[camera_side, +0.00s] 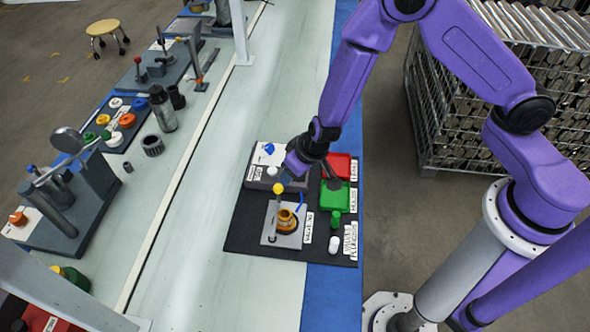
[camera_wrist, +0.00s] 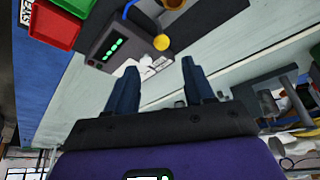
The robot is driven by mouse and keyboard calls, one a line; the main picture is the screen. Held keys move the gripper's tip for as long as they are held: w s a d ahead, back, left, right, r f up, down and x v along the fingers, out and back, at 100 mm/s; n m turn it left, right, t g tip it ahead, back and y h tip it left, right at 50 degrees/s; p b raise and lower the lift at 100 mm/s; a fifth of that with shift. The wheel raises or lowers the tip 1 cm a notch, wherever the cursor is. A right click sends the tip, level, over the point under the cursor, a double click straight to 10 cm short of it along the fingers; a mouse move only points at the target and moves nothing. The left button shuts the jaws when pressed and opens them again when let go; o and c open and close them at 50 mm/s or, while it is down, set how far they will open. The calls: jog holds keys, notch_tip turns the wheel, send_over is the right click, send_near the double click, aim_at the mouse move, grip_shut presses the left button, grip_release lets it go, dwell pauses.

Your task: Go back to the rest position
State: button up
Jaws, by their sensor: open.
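My gripper (camera_wrist: 155,88) is open and empty in the wrist view, with its two dark blue fingers apart. In the side view my gripper hangs over the back part of the black mat (camera_side: 247,220), near a grey box (camera_side: 255,184); its fingertips are hard to make out there. The grey box also shows in the wrist view (camera_wrist: 108,48), with a green-lit display.
A red tray (camera_side: 338,165) and a green tray (camera_side: 335,197) lie right of the gripper. A white piece (camera_side: 331,246) lies on the mat's front right. A wire cage (camera_side: 440,130) stands behind my arm.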

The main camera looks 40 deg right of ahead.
jog(key=s+a+r+n+g+y, duration=0.2)
jog(key=s+r+n+g+y, duration=0.3)
jog(key=s+r, duration=1)
jog(key=s+d+r+n+h, duration=0.2)
jog(key=s+d+r, duration=0.2)
jog(key=d, duration=0.4)
jog(key=s+d+r+n+h, duration=0.3)
jog(key=s+d, duration=0.3)
jog(key=d, duration=0.3)
jog(key=shift+s+r+n+t, duration=0.3)
jog(key=shift+s+r+t, duration=0.1)
jog(key=shift+r, duration=0.05)
